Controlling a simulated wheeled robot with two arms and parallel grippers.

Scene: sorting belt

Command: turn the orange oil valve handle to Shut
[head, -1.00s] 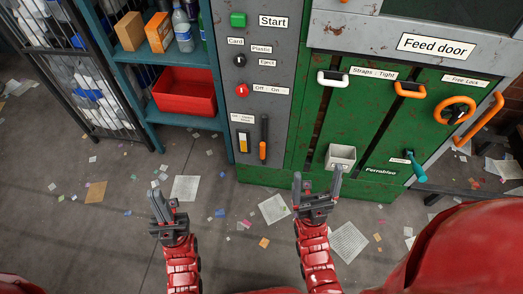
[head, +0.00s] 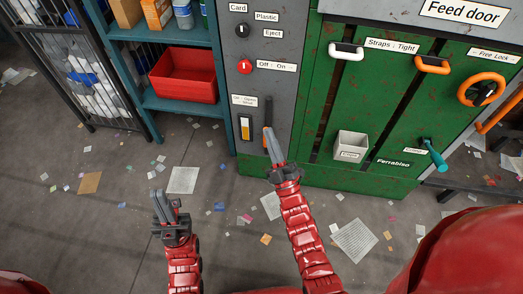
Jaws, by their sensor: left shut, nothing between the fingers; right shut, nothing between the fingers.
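A red knob (head: 245,67) and black knob (head: 242,30) are above. The green machine (head: 330,105) with a small grey box (head: 350,145) is to the right. A red bin (head: 183,75) is on the shelf.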

